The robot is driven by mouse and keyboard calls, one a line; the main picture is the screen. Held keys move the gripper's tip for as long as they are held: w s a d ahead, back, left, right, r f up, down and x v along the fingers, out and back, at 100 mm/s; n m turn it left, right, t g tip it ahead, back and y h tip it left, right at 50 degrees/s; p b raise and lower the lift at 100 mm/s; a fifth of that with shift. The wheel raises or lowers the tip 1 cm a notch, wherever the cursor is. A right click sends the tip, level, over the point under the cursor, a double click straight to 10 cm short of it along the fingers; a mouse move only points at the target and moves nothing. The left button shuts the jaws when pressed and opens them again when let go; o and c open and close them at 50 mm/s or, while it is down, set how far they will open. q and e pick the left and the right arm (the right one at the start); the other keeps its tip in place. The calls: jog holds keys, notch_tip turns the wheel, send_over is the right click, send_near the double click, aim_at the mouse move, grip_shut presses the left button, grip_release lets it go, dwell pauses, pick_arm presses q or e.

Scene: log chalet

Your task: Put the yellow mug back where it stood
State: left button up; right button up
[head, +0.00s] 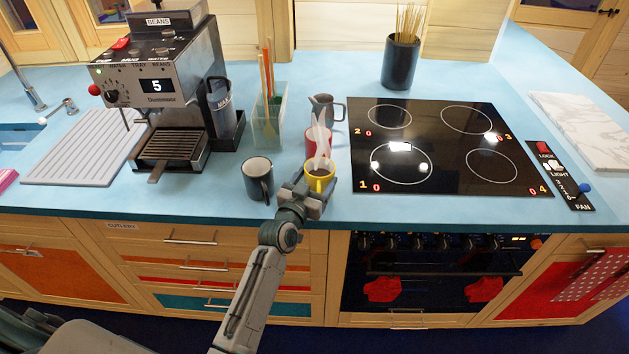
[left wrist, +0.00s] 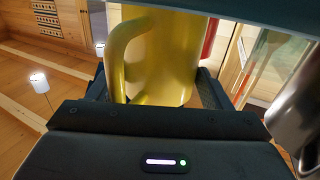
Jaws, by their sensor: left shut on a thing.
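The yellow mug (head: 319,179) is at the front of the blue counter, left of the hob, with dark liquid in it and steam rising. It stands upright in the head view. My left gripper (head: 306,196) is shut on it from the front. In the left wrist view the yellow mug (left wrist: 160,55) fills the space between the fingers of my left gripper (left wrist: 155,92), its handle on the left side. I cannot tell whether its base touches the counter. My right gripper is in neither view.
A dark mug (head: 258,179) stands close on the left and a red mug (head: 318,141) just behind. A grey jug (head: 326,108) and a clear utensil container (head: 268,120) stand further back. The coffee machine (head: 165,80) is at left, the black hob (head: 440,146) at right.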

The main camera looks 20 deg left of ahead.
pick_arm(q)
jog(key=shift+w, duration=0.15)
jog(key=o, duration=1.1)
jog(key=shift+o, duration=1.1)
jog(key=shift+s+r, duration=0.15)
jog(key=shift+s, duration=0.3)
jog(key=s+a+b, duration=0.1)
jog(key=s+b, duration=0.2)
jog(key=s, duration=0.8)
jog(key=shift+s+a, duration=0.2)
jog(key=shift+s, duration=0.1)
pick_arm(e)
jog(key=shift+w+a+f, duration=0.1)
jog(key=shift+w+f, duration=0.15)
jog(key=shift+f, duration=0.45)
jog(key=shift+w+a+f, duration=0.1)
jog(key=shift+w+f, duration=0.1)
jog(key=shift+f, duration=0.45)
